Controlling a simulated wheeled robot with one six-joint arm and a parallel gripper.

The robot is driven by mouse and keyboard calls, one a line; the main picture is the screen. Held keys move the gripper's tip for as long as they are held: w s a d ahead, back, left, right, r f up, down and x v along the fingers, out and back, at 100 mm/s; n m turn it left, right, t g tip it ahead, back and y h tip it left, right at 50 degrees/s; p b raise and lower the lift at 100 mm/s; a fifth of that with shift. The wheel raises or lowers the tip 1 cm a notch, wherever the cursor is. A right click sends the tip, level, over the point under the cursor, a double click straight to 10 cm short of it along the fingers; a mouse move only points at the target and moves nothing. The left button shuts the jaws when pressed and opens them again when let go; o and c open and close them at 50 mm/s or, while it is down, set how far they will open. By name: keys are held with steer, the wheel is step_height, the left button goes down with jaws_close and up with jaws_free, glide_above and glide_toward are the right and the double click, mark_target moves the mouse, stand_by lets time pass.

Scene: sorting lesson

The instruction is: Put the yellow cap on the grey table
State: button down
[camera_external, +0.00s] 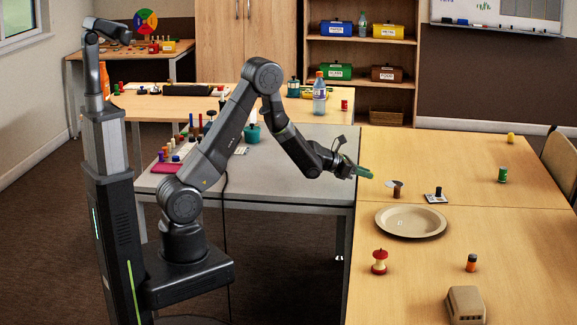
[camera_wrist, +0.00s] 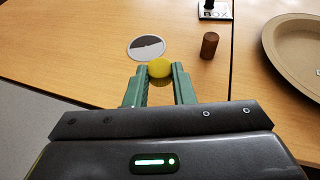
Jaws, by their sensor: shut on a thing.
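My gripper (camera_external: 366,172) is over the left edge of the wooden table, close to the grey table. In the wrist view my gripper (camera_wrist: 159,75) has its green fingers shut on the yellow cap (camera_wrist: 159,69), which sits between the fingertips. In the external view the fingers hide the cap. The grey table (camera_external: 325,138) stands left of the wooden table, under my arm; a pale strip of it shows at the lower left of the wrist view (camera_wrist: 25,125).
A beige plate (camera_external: 411,232) is nearby on the wooden table. Coloured pegs (camera_external: 166,153) and a teal container (camera_external: 252,134) occupy the grey table's left and back; its right part is clear.

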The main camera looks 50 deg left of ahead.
steer(key=s+a, duration=0.3)
steer(key=s+a+n+y, duration=0.1)
steer(key=s+a, duration=0.2)
steer(key=s, duration=0.1)
steer(key=s+a+y, duration=0.1)
steer(key=s+a, duration=0.3)
steer(key=shift+a+f+n+t, duration=0.1)
steer(key=shift+n+t, duration=0.2)
steer(key=shift+n, duration=0.1)
steer(key=shift+w+r+p, duration=0.1)
steer(key=shift+r+p, duration=0.6)
steer(key=shift+p, duration=0.05)
step_height(320, 180, up, 12)
steer(key=p, duration=1.2)
steer(key=n+y+b, duration=0.6)
steer(key=y+b, duration=0.1)
steer(key=b, duration=1.1)
glide_above(259, 159)
step_height(259, 159, down, 8)
step_height(259, 159, down, 10)
steer(key=shift+r+b, duration=0.2)
steer(key=shift+b, duration=0.8)
